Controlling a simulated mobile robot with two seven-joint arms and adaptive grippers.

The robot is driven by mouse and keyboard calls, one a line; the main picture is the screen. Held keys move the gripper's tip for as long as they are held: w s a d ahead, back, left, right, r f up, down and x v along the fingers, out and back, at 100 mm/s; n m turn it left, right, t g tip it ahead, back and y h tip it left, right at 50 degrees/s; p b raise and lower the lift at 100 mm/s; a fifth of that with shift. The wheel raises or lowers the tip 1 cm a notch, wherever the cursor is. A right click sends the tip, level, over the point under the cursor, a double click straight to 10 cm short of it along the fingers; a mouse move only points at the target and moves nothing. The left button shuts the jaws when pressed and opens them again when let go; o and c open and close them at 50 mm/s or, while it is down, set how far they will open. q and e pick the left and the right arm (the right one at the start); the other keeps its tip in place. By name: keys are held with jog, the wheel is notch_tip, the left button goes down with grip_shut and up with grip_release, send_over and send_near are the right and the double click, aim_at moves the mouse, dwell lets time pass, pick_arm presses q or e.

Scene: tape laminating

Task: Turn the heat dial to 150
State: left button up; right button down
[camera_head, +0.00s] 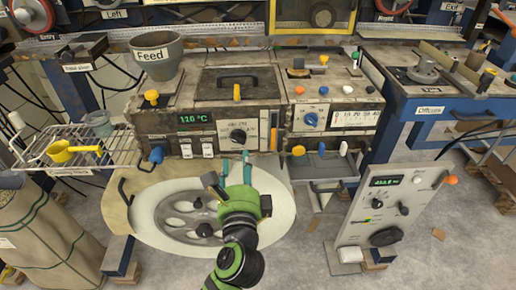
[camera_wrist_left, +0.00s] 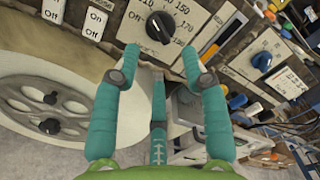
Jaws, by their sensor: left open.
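The heat dial (camera_head: 238,136) is a black knob with a white pointer on the front panel of the middle machine. It shows large in the left wrist view (camera_wrist_left: 160,27), with 110, 150, 170 and 190 readable around it. A green display (camera_head: 194,118) left of the dial appears to read 110 °C. My left gripper (camera_head: 235,163) has teal fingers, is open and empty, and is just below the dial, apart from it. In the left wrist view its fingers (camera_wrist_left: 163,75) spread on both sides below the dial. My right gripper is not in view.
White On/Off switches (camera_head: 197,148) sit left of the dial. A blue dial (camera_head: 311,119) is on the panel to the right. A large wheel disc (camera_head: 195,220) lies below the panel. A grey control box (camera_head: 385,215) stands at right.

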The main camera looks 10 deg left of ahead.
aim_at(238, 139)
pick_arm(q)
jog(key=p+x, duration=0.2)
jog(key=x, duration=0.4)
jog(key=shift+w+a, duration=0.2)
jog(key=shift+a, duration=0.05)
jog(key=shift+w, duration=0.2)
grip_shut()
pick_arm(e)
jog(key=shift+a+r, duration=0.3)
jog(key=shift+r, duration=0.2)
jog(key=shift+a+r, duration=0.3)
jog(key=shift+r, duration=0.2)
